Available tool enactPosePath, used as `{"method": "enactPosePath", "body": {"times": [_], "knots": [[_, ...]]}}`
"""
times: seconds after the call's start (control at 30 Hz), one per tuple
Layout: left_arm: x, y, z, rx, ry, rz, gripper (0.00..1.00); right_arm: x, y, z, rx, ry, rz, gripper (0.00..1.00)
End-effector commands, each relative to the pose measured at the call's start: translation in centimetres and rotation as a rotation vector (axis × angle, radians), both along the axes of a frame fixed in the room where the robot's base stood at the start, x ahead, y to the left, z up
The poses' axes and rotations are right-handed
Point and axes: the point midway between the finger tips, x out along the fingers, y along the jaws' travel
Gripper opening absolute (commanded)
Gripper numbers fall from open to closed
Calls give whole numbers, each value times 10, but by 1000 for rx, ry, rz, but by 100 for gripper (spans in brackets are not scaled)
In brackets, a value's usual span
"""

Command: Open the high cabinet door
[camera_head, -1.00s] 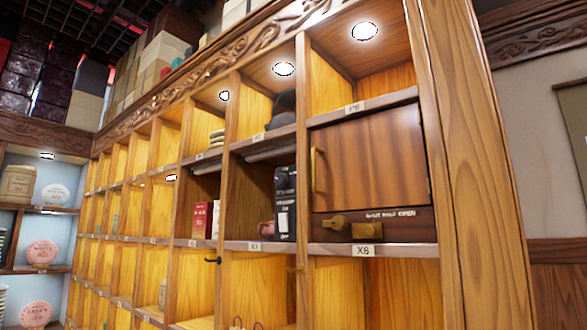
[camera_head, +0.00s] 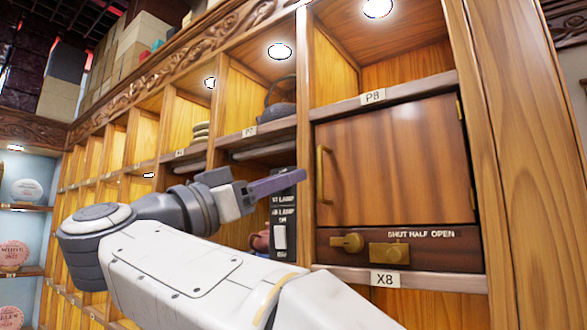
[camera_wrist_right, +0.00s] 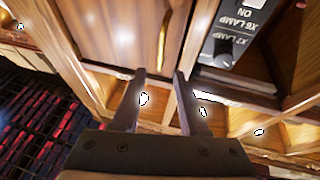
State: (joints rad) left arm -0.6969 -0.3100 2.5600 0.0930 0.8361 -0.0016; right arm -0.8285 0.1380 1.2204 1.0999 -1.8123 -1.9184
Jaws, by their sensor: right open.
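The cabinet door (camera_head: 395,165) is a brown wooden panel between the P8 and X8 labels, and it looks shut. Its vertical brass handle (camera_head: 321,177) is on the left edge, with hinges on the right edge. In the upside-down wrist view the door (camera_wrist_right: 120,35) and handle (camera_wrist_right: 165,35) are ahead of the fingers. My right gripper (camera_head: 277,184) is left of the handle, apart from it; its fingers (camera_wrist_right: 160,76) are open and empty. My left gripper is out of view.
Below the door is a panel (camera_head: 440,254) with brass fittings, marked SHUT, HALF, OPEN. A dark lamp switch box (camera_head: 283,225) stands in the compartment left of the door, partly behind my gripper. A wooden divider (camera_head: 304,130) separates them. A dark teapot (camera_head: 278,108) sits above.

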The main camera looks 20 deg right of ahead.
Motion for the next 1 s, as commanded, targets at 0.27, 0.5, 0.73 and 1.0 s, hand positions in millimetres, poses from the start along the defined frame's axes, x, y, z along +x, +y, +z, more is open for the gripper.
{"method": "enactPosePath", "body": {"times": [0.27,0.5,0.73,1.0], "knots": [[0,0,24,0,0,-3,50,20,-40,23,-1,-1,-3,44],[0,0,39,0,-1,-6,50,36,-71,36,-2,-2,-2,44],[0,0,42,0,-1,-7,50,41,-82,38,-1,-3,1,44],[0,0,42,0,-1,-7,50,41,-82,38,-2,-3,1,24]]}}
